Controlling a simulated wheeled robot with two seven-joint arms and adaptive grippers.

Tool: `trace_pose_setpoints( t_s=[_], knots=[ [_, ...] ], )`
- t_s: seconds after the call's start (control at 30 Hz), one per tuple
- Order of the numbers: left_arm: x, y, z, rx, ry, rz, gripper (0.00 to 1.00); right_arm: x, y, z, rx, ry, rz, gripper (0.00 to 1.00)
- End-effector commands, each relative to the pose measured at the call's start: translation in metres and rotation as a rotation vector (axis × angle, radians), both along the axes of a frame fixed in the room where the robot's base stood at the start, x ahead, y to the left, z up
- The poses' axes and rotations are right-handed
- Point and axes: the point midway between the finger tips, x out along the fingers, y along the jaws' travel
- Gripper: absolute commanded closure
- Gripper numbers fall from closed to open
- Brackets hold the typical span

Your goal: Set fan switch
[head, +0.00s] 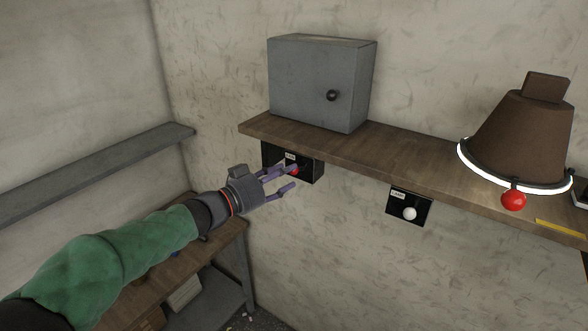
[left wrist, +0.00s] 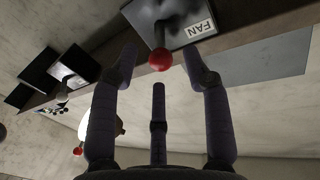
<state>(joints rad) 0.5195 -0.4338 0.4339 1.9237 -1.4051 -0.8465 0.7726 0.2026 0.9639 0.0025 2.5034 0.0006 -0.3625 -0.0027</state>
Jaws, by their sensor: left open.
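The fan switch is a black box (head: 311,171) under the wooden shelf, with a white label and a red ball knob (head: 294,170). In the left wrist view the label reads FAN (left wrist: 199,28), and the red knob (left wrist: 160,61) hangs on a short dark lever. My left gripper (head: 289,178) is open, with its purple fingers right in front of the box. In the left wrist view the gripper (left wrist: 161,65) has two fingers on either side of the knob and a third below it. I cannot tell whether any finger touches the knob. My right gripper is not in view.
A second black switch box (head: 423,212) with a white knob hangs further right under the shelf (head: 410,158). A grey cabinet (head: 315,85) and a brown lamp-like cone (head: 515,135) with a red ball stand on the shelf. A wooden table (head: 225,238) is below left.

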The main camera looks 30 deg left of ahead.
Motion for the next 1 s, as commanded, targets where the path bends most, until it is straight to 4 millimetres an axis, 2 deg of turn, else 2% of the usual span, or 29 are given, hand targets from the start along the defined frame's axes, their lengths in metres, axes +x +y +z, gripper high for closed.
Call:
trace_pose_setpoints(
  t_s=[0.1, 0.23, 0.63, 0.67, 0.8, 0.83, 1.0],
  knots=[
    [0.017, -0.007, 0.0, -0.001, 0.001, -0.003, 0.52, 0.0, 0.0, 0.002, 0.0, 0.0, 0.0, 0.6],
    [0.028, -0.01, 0.0, -0.001, -0.001, -0.001, 0.52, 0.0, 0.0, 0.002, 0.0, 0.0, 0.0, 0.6],
    [0.034, -0.012, -0.001, -0.001, 0.001, 0.001, 0.52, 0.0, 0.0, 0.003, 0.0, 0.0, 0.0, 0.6],
    [0.034, -0.012, -0.001, -0.001, 0.001, 0.001, 0.58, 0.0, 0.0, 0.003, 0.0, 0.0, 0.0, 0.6],
    [0.034, -0.012, 0.0, -0.001, 0.001, 0.001, 0.97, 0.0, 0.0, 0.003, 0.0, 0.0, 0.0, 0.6],
    [0.034, -0.012, 0.0, -0.001, 0.001, 0.001, 1.0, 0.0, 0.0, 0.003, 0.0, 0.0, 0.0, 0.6],
    [0.034, -0.012, -0.001, -0.001, 0.002, 0.001, 1.0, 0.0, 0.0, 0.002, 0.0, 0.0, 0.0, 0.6]
  ],
)
